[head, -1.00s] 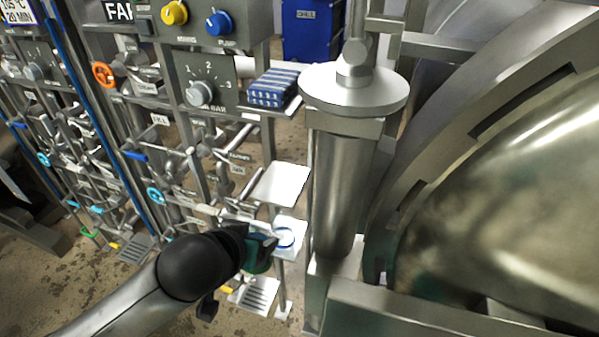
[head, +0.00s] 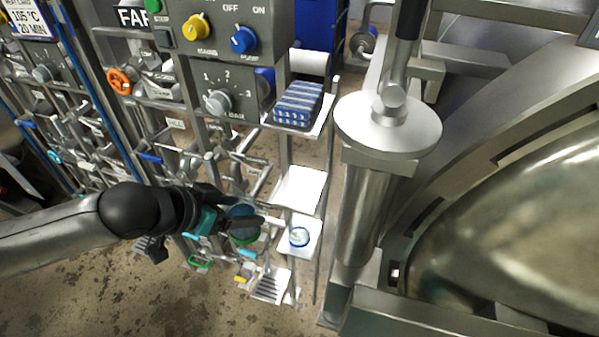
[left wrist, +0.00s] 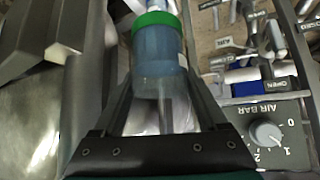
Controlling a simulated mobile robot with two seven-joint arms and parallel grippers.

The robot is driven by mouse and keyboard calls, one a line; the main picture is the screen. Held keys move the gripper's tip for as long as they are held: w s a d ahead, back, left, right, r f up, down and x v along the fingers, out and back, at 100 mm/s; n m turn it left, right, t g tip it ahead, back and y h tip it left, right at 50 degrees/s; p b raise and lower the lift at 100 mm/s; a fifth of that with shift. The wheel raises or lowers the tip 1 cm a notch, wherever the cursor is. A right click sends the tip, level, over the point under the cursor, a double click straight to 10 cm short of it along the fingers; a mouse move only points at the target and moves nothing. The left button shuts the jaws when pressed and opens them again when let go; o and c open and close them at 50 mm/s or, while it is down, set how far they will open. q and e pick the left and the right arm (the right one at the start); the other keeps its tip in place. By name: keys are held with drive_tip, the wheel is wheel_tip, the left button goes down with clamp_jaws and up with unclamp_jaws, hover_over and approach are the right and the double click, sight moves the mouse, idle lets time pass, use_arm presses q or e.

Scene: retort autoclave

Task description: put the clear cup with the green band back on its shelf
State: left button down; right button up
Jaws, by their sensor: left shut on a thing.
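The clear cup with the green band (head: 244,236) is between the fingers of my left gripper (head: 240,210), which is shut on it. In the left wrist view the cup's bluish, see-through body (left wrist: 157,65) is between both fingers, with the green band (left wrist: 155,20) at its far end. In the head view the cup hangs in the air left of a small white shelf (head: 311,221). A clear cup with a blue band (head: 299,237) stands on that shelf. A larger, empty white shelf (head: 300,188) is just above. My right gripper is not in view.
A grated drip shelf (head: 271,287) is lower down. A shelf with blue striped packs (head: 298,103) is above. A steel cylinder (head: 368,210) stands close on the right, beside the large round vessel (head: 510,220). Valves and pipes crowd the left.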

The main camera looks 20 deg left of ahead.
use_arm(q)
drive_tip(key=shift+w+d+r, duration=0.15)
drive_tip(key=shift+w+d, duration=0.3)
drive_tip(key=shift+w, duration=0.35)
drive_tip(key=w+d, duration=0.1)
drive_tip(key=w, duration=0.2)
drive_tip(key=w+d, duration=0.2)
drive_tip(key=w, duration=0.1)
drive_tip(key=w+d, duration=0.1)
drive_tip(key=w, duration=0.2)
drive_tip(key=shift+w+d, duration=0.1)
drive_tip(key=shift+d, duration=0.05)
drive_tip(key=shift+w+d+f, duration=0.15)
drive_tip(key=shift+w+d, duration=0.2)
drive_tip(key=shift+w, duration=0.35)
drive_tip(key=shift+w+d+f, duration=0.2)
drive_tip(key=shift+w+d, duration=0.1)
drive_tip(key=shift+w, duration=0.4)
drive_tip(key=shift+w+d+f, duration=0.15)
drive_tip(key=shift+w+d, duration=0.2)
drive_tip(key=shift+w, duration=0.35)
drive_tip(key=shift+s+a+f+b, duration=0.1)
drive_tip(key=shift+f+b, duration=0.2)
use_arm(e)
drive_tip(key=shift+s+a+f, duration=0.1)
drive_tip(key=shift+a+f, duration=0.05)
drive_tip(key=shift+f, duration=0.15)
use_arm(q)
drive_tip(key=shift+f, duration=0.1)
